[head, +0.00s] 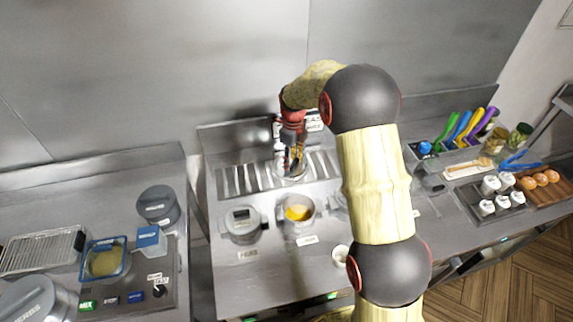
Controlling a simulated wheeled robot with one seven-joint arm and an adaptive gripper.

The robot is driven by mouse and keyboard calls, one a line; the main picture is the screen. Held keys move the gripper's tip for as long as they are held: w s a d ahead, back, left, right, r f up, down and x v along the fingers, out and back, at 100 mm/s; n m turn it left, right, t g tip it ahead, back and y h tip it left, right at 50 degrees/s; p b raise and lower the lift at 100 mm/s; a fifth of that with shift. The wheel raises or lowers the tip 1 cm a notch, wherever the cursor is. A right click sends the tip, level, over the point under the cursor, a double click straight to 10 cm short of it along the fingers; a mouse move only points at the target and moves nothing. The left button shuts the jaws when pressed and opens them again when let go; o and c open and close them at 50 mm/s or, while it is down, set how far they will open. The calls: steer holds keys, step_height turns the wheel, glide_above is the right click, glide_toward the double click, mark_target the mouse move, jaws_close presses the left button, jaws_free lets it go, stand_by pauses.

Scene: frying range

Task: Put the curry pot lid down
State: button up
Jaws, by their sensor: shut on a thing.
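My gripper (292,160) points down over the slatted rack (240,180) at the back of the middle counter. It is shut on the curry pot lid (291,177), a round grey metal lid partly hidden by the fingers. The lid is at the rack, but I cannot tell whether it touches the slats. The open pot (306,226) with yellow-orange contents stands in front of the rack, without a lid on it.
A lidded pot (242,226) stands left of the open pot. A white cup (341,252) is in front, partly behind my arm. My arm hides part of the counter to the right. Coloured-handled tools (463,124) and several white-topped jars (490,185) stand far right.

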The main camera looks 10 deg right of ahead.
steer(key=w+f, duration=0.6)
steer(key=w, duration=0.1)
steer(key=shift+w+f, duration=0.25)
steer(key=shift+w, duration=0.05)
steer(key=shift+w+f, duration=0.35)
steer(key=shift+f, duration=1.55)
steer(key=shift+f, duration=0.1)
steer(key=shift+f, duration=0.15)
steer(key=o, duration=1.1)
steer(key=shift+o, duration=0.5)
steer(key=shift+r, duration=0.2)
